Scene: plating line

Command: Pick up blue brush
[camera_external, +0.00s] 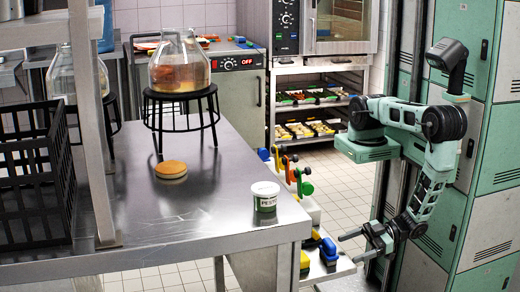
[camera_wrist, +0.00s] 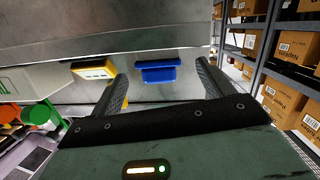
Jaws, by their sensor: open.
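The blue brush (camera_external: 328,249) lies on a low pale shelf beside the metal table's front right corner. In the wrist view the blue brush (camera_wrist: 157,74) shows between the two fingers, a little beyond them. My gripper (camera_external: 350,247) is open and empty, just to the right of the brush, with its fingers pointing left toward it. In the wrist view my gripper (camera_wrist: 162,78) has its fingers wide apart. The fingers do not appear to touch the brush.
A yellow brush (camera_wrist: 93,70) lies left of the blue one in the wrist view. Several coloured tools (camera_external: 303,183) stand farther back along the shelf. The metal table (camera_external: 210,222) bears a green-white tub (camera_external: 265,198). Boxes (camera_wrist: 284,103) fill racks at right in the wrist view.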

